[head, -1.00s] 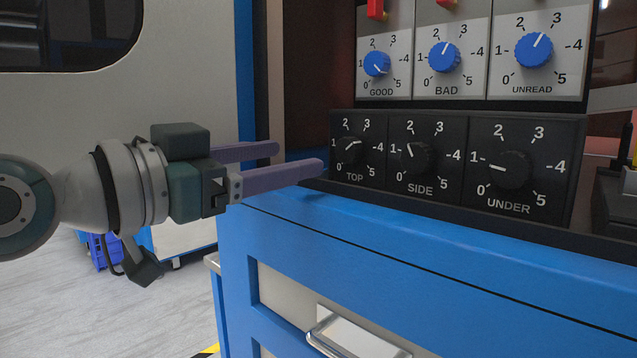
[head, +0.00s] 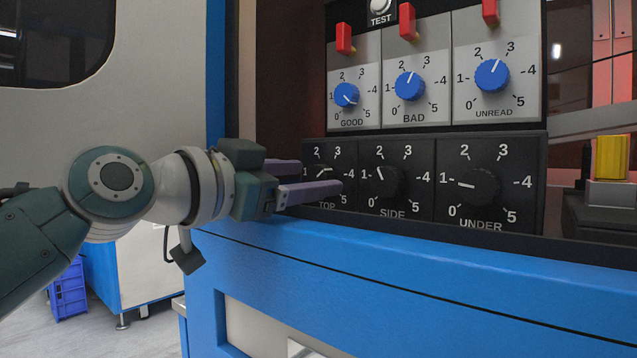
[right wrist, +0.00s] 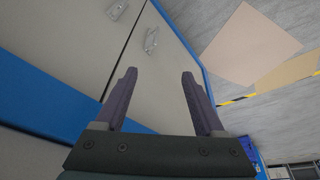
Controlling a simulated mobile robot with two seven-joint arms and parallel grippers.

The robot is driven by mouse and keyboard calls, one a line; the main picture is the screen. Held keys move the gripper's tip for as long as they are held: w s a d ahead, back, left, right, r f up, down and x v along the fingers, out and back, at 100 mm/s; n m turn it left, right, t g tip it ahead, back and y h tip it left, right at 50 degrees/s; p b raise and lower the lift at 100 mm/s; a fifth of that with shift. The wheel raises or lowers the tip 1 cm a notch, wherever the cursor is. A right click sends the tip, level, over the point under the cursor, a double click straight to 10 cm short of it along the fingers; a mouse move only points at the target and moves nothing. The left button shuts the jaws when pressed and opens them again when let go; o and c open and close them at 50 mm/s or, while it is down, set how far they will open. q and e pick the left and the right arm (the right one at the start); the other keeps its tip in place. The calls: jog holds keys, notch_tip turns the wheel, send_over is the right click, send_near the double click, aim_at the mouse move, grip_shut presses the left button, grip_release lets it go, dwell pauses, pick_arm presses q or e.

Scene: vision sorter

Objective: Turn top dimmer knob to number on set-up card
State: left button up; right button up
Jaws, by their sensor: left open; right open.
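The top dimmer knob (head: 325,178) is a black dial labelled TOP, leftmost on the black dimmer panel (head: 426,145), with marks 0 to 5. My left gripper (head: 321,178) is open at this knob. One finger ends at the dial's left edge, and the nearer finger crosses in front of its lower part and hides some of it. The white pointer line slants up and to the right, but its exact reading is partly covered. I cannot tell whether the fingers touch the knob. My right gripper (right wrist: 159,73) is open and empty in the right wrist view. No set-up card is readable.
Black SIDE (head: 388,182) and UNDER (head: 478,186) knobs sit to the right. Blue GOOD (head: 346,95), BAD (head: 409,86) and UNREAD (head: 492,76) knobs are above, under red switches. A blue ledge (head: 400,243) runs below. A yellow block (head: 611,157) stands far right.

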pick_arm(q)
jog(key=shift+w+d, duration=0.15)
jog(key=shift+c, duration=0.3)
grip_shut()
